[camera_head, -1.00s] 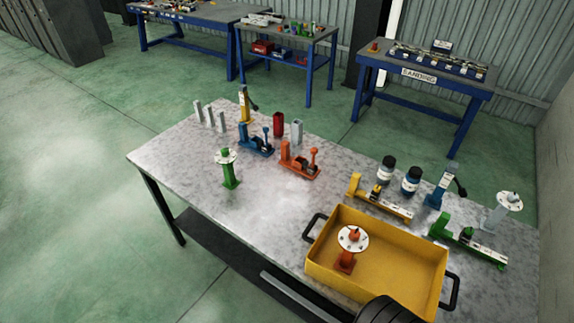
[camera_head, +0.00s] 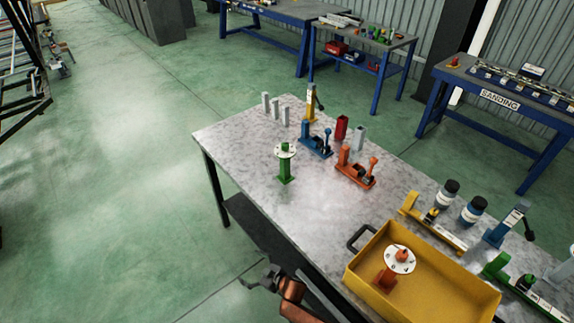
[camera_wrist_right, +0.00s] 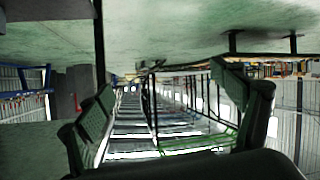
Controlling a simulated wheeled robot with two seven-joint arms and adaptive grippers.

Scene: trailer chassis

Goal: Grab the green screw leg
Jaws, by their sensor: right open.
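The green screw leg (camera_head: 284,170) stands upright on the grey metal table (camera_head: 235,140), near its left front part. It has a green post, a white round plate near the top and a green tip. My right gripper (camera_head: 262,279) is low at the bottom of the head view, off the table's front edge and well apart from the leg. In the right wrist view my right gripper (camera_wrist_right: 170,112) has its two dark fingers spread with nothing between them. The screw leg cannot be made out in that view. My left gripper is not in view.
A yellow crate (camera_head: 440,292) with an orange screw leg (camera_head: 390,270) sits at the front right. Blue (camera_head: 314,143) and orange (camera_head: 355,170) tools stand right of the green leg, grey posts (camera_head: 275,108) behind it. The tabletop in front of the leg is clear.

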